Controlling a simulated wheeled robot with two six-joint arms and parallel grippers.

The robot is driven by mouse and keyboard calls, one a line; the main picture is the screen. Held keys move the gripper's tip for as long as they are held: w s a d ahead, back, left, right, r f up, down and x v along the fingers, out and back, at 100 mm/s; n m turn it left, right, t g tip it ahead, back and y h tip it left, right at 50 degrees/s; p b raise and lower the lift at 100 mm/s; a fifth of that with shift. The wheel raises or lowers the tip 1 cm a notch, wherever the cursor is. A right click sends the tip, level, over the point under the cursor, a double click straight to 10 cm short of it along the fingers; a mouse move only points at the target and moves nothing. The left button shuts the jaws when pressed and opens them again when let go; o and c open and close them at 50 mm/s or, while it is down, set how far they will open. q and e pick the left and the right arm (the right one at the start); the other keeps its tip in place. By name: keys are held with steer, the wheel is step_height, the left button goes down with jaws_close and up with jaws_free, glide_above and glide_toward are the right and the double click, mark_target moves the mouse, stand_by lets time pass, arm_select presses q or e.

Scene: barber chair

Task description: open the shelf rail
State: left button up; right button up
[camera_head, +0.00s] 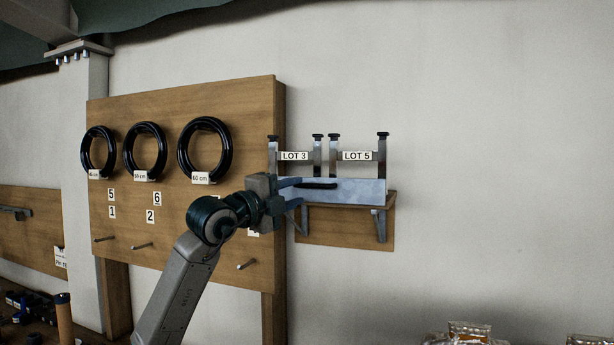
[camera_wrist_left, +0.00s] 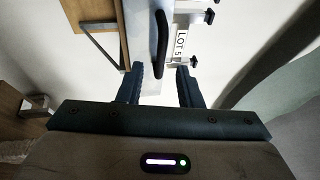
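The shelf rail (camera_head: 360,191) is a pale blue-grey panel along the front of a small wall shelf, standing upright. A black bar handle (camera_head: 318,186) is on its left part. In the left wrist view, the handle (camera_wrist_left: 161,38) runs up and down the picture on the pale rail (camera_wrist_left: 138,28). My left gripper (camera_head: 299,192) is at the rail's left end by the handle. Its fingers (camera_wrist_left: 160,74) are apart, with the handle's near end showing between the tips. I cannot tell whether they touch it. My right gripper is in neither view.
Metal uprights with LOT 3 (camera_head: 294,156) and LOT 5 (camera_head: 358,156) tags stand above the shelf. A wooden board (camera_head: 240,110) with black rings (camera_head: 205,150) and pegs is left of it. The wall to the right is clear. Foil packs (camera_head: 468,330) lie at the bottom.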

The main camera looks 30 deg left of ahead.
mark_target(309, 187)
arm_select(q)
steer(key=p+x, duration=0.2)
steer(key=x, duration=0.1)
steer(key=shift+w+d+r, duration=0.15)
steer(key=shift+w+r, duration=0.1)
steer(key=shift+w, duration=0.05)
steer(key=shift+w+f, duration=0.1)
steer(key=shift+w, duration=0.4)
jaws_close()
